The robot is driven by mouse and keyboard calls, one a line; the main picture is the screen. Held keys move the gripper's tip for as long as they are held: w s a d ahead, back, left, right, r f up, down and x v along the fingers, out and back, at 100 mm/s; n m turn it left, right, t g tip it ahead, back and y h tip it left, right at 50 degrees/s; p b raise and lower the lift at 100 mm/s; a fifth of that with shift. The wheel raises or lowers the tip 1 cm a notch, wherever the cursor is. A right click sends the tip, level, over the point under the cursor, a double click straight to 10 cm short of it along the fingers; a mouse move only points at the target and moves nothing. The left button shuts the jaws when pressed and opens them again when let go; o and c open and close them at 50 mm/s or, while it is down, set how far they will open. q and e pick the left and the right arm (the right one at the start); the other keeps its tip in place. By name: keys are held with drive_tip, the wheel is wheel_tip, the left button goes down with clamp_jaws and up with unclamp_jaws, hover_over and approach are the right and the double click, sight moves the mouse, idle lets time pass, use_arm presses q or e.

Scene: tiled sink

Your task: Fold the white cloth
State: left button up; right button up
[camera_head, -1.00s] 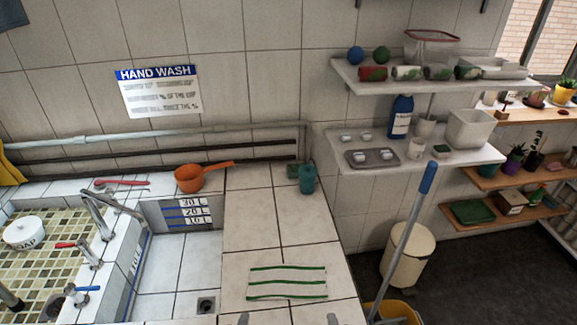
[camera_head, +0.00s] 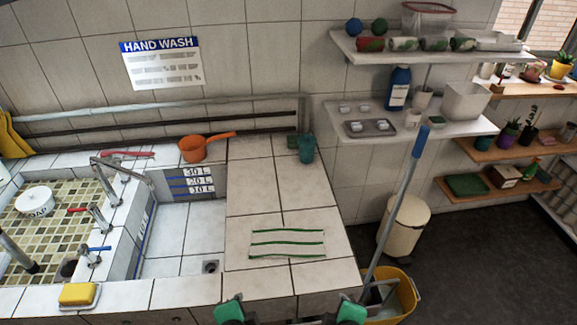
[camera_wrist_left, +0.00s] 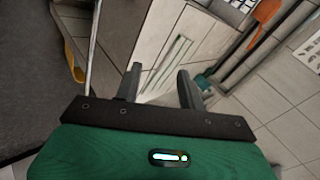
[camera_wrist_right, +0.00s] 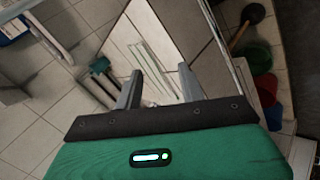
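The white cloth (camera_head: 287,243) with green stripes lies flat and spread out on the tiled counter, right of the sink. It also shows past the fingers in the left wrist view (camera_wrist_left: 170,64) and the right wrist view (camera_wrist_right: 152,58). In the head view only the green tops of both my grippers show, at the bottom edge near the counter's front. My left gripper (camera_wrist_left: 159,86) is open and empty, with its fingers apart. My right gripper (camera_wrist_right: 159,88) is also open and empty. Both are apart from the cloth.
A teal cup (camera_head: 306,148) and an orange pot (camera_head: 194,149) stand at the counter's back. A yellow sponge (camera_head: 78,294) lies at the front left. A blue-handled mop (camera_head: 403,190) leans in a yellow bucket (camera_head: 399,297) to the right. The counter around the cloth is clear.

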use_arm(q)
drive_tip(key=s+a+f+n+g, duration=0.2)
drive_tip(key=s+a+n+g, duration=0.4)
drive_tip(key=s+a+n, duration=0.6)
use_arm(e)
drive_tip(key=s+d+f+m+g, duration=0.2)
drive_tip(key=s+d+m+g, duration=0.4)
drive_tip(key=s+d+m, duration=0.55)
use_arm(q)
wheel_tip(320, 180, down, 32)
use_arm(e)
wheel_tip(320, 180, down, 32)
use_arm(q)
drive_tip(key=s+a+f+g, duration=0.1)
drive_tip(key=s+a+f, duration=0.1)
drive_tip(key=s+f, duration=0.7)
drive_tip(key=s+a+f+g, duration=0.1)
drive_tip(key=s+a+f, duration=0.1)
drive_tip(key=s+f, duration=0.7)
drive_tip(key=shift+f+m, duration=0.25)
drive_tip(key=shift+m, duration=0.05)
use_arm(e)
drive_tip(key=s+d+f+g, duration=0.2)
drive_tip(key=s+d+f, duration=0.1)
drive_tip(key=s+f, duration=1.5)
drive_tip(key=shift+s+d, duration=0.2)
drive_tip(key=shift+s, duration=0.05)
